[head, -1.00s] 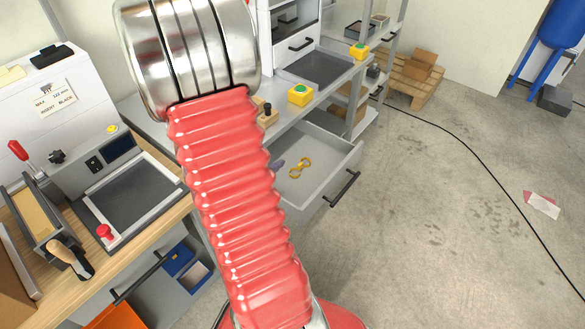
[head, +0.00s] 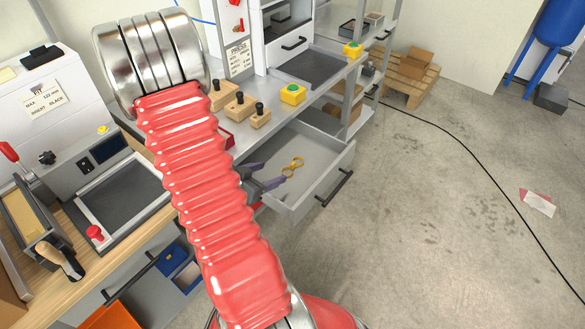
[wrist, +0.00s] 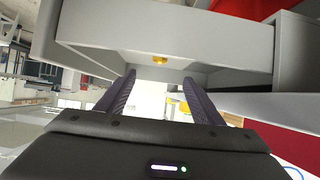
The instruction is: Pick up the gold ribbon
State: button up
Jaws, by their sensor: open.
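The gold ribbon (head: 292,166), a small looped yellow-gold piece, lies in the open grey drawer (head: 322,182) in the head view. In the wrist view a bit of the gold ribbon (wrist: 160,59) shows past the fingertips, against the drawer's grey panels (wrist: 160,25). My gripper (head: 266,174) is at the drawer's left side, its dark purple fingers pointing toward the ribbon. In the wrist view the two fingers of my gripper (wrist: 160,80) are apart with nothing between them. My arm hides part of the drawer's left side.
The drawer's black handle (head: 336,188) faces the open floor. A black cable (head: 440,128) crosses the floor to the right.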

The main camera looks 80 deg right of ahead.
send_near(291, 165)
jog(key=shift+x, duration=2.05)
jog(key=shift+x, duration=2.6)
jog(key=shift+w, duration=0.1)
jog(key=shift+c, duration=0.6)
jog(key=c, duration=1)
jog(key=shift+r, duration=0.1)
notch_tip(291, 165, up, 10)
